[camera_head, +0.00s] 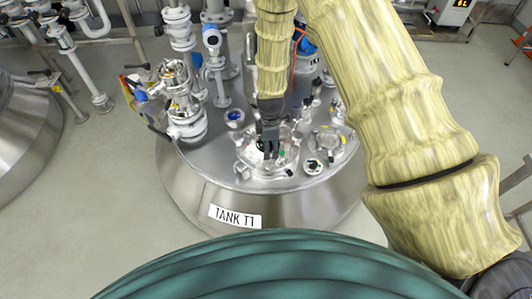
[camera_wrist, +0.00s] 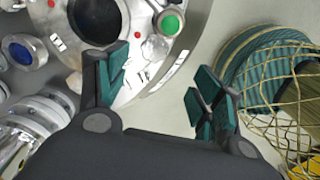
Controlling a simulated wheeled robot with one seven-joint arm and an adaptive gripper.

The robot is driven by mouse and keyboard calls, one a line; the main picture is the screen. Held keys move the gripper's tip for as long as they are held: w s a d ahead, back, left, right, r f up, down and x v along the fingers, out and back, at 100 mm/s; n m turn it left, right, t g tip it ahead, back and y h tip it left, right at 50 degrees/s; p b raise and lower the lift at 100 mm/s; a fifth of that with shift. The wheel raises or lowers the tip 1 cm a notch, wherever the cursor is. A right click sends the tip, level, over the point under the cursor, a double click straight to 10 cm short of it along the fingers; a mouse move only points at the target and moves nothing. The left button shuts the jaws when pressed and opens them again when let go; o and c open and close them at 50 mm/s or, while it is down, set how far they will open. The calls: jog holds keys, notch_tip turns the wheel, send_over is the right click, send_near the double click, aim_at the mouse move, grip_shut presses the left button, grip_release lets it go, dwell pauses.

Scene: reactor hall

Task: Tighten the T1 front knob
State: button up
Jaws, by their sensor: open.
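The tank, labelled TANK T1 (camera_head: 235,216), is a steel vessel with a round hatch (camera_head: 250,172) on its top. My gripper (camera_head: 269,153) points down over this hatch in the head view and hides part of it. In the wrist view my gripper (camera_wrist: 160,70) has its two dark, green-padded fingers spread, with nothing between them. Just beyond the fingers, a pale round knob-like part (camera_wrist: 155,47) sits near the hatch rim, beside a green disc (camera_wrist: 170,24). I cannot tell for sure whether this part is the front knob, or how tight it is.
Pipes and valves (camera_head: 185,112) rise on the tank's left side. A smaller round port (camera_head: 327,140) lies right of the hatch. A blue sight glass (camera_wrist: 19,51) shows at the wrist view's left. Another steel vessel (camera_head: 25,130) stands at far left, with bare floor between.

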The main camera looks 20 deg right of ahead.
aim_at(269, 164)
jog(key=shift+w+a+f+p, duration=0.15)
jog(key=shift+f+p, duration=0.15)
jog(key=shift+f, duration=1.4)
jog(key=shift+w+d+f+p, duration=0.15)
jog(key=shift+f+p, duration=0.15)
jog(key=shift+f, duration=1.4)
jog(key=shift+w+a+f+p, duration=0.15)
jog(key=shift+f+p, duration=0.15)
jog(key=shift+f, duration=1.4)
jog(key=c, duration=1)
